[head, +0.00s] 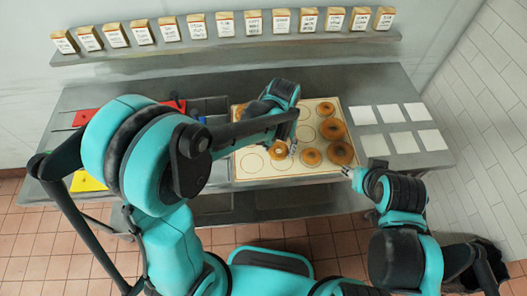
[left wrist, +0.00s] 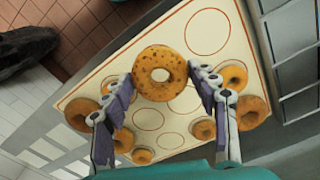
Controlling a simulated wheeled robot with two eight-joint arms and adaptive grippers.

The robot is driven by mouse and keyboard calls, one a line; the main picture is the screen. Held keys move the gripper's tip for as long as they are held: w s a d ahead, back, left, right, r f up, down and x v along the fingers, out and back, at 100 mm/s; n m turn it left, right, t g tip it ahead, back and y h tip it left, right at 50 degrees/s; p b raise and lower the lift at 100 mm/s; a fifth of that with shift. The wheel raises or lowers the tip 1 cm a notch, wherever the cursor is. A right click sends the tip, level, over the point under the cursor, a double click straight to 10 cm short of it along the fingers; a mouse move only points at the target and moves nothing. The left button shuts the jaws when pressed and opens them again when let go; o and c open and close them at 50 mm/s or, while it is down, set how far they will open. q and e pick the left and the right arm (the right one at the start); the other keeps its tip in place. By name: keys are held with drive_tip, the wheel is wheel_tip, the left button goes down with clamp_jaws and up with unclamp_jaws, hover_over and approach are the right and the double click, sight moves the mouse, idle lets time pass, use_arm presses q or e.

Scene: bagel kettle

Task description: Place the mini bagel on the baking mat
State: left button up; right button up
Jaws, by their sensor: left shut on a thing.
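The baking mat (head: 243,174) is cream with printed circles and lies on the counter. It also shows in the left wrist view (left wrist: 185,15). My left gripper (left wrist: 163,82) is shut on the mini bagel (left wrist: 160,70), a golden-brown speckled ring held between its two fingers above the mat. In the head view the left gripper (head: 284,150) is over the middle of the mat, with the held bagel (head: 278,151) partly hidden by it. The gap beneath the bagel cannot be judged. My right gripper (head: 350,173) is at the mat's front right edge; its finger opening is too small to tell.
Several other bagels (head: 340,152) sit on the mat, mainly at its right side. White sheets (head: 405,142) lie right of the mat. Red (head: 88,117) and yellow (head: 86,182) items are at the left. A shelf (head: 225,43) with labelled bags runs along the wall.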

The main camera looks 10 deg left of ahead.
use_arm(q)
drive_tip(key=b, duration=0.2)
hover_over(252, 163)
wheel_tip(252, 163, down, 6)
drive_tip(key=shift+s+r, duration=0.1)
drive_tip(key=shift+r, duration=0.05)
drive_tip(key=shift+f+b, duration=0.5)
drive_tip(key=shift+f, duration=1.45)
drive_tip(key=shift+f, duration=0.1)
drive_tip(key=o, duration=1.1)
